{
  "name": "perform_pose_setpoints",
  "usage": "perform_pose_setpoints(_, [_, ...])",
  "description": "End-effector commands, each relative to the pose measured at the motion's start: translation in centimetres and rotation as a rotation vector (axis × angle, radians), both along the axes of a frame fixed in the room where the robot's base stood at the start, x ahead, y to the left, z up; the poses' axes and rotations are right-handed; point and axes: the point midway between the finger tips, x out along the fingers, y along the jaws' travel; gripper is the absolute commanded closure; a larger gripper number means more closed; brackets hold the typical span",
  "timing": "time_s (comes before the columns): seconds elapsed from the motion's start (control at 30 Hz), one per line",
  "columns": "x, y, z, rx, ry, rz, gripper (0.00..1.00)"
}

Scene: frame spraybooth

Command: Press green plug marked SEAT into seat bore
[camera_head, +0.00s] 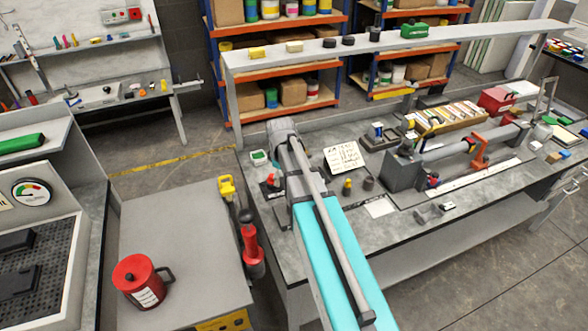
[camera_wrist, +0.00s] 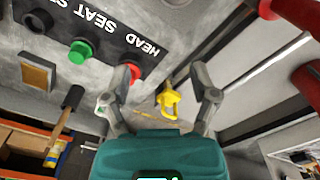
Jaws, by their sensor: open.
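In the wrist view, the green plug (camera_wrist: 81,51) sits on a black strip (camera_wrist: 115,40) beside the upside-down word SEAT. My gripper (camera_wrist: 170,88) is open and empty. Its left finger is close to the red plug in the picture; the green plug lies farther left, outside the jaws. I cannot identify the seat bore in either view. In the head view my arm stretches over the bench, and I cannot make out the gripper or the green plug.
A yellow tool (camera_wrist: 168,100) appears between the fingers in the wrist view, apparently lower down. A black-headed mallet (camera_wrist: 67,115) is at left, a red tube (camera_wrist: 298,12) at upper right. The bench (camera_head: 300,262) holds a handwritten card (camera_head: 344,156) and a grey tube assembly (camera_head: 455,150).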

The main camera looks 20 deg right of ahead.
Motion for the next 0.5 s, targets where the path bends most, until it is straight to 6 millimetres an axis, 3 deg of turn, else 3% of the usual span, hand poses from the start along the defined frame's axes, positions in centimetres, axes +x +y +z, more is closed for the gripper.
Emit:
perform_pose_setpoints(0.03, [2.3,-1.2,1.2,0.000,0.000,0.058,0.24])
perform_pose_setpoints(0.2, [6.5,-4.4,2.8,0.000,0.000,0.268,0.24])
perform_pose_setpoints(0.5, [10.3,-7.9,4.2,0.000,0.000,0.492,0.24])
